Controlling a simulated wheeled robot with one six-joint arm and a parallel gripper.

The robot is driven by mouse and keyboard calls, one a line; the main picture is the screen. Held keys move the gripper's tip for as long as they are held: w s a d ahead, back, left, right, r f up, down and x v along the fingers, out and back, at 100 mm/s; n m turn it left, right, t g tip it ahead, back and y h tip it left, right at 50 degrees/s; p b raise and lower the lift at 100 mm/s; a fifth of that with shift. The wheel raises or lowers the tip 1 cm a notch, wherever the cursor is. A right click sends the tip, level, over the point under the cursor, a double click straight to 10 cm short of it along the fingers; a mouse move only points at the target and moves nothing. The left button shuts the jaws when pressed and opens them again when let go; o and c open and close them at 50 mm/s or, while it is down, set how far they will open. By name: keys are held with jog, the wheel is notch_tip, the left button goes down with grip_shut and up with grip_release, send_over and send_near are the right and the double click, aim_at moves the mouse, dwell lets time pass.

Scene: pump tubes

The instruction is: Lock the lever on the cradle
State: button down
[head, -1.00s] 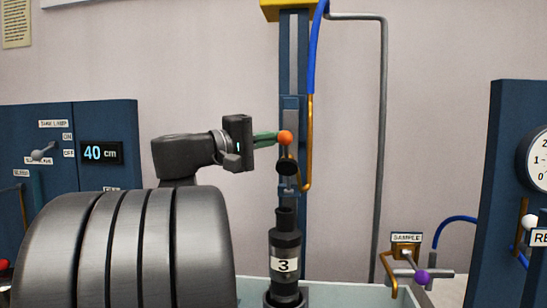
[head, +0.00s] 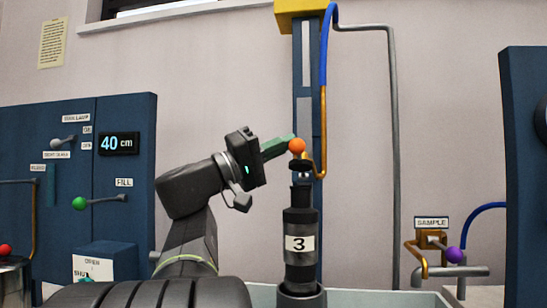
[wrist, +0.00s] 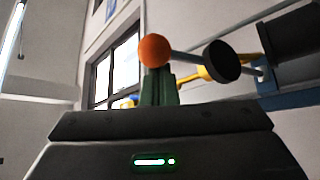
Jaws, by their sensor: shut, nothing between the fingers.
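The lever shows as an orange ball knob (head: 297,145) by the blue upright column (head: 305,75). In the wrist view, the orange knob (wrist: 154,51) sits on a thin rod with a dark round disc (wrist: 222,61) beyond it. My gripper (head: 286,146) is shut with nothing between its green fingers. Its fingertips are at the knob's left side, touching or very close; I cannot tell which. Below stands the black tube marked 3 (head: 300,243), upright. The dark disc hangs just above the tube's top. The cradle is not clearly distinguishable at the column.
A blue panel (head: 145,175) with a 40 cm display and small levers stands left. A sample tap (head: 453,255) with a purple knob is at lower right. A blue hose and yellow pipe (head: 322,120) run down beside the column. Open space lies between column and tap.

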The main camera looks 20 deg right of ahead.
notch_tip(320, 180, down, 6)
jog(key=s+b, duration=0.1)
jog(key=b, duration=0.5)
jog(key=shift+a+f, duration=0.25)
jog(key=shift+a, duration=0.05)
jog(key=shift+s+f, duration=0.1)
jog(key=shift+f, duration=0.15)
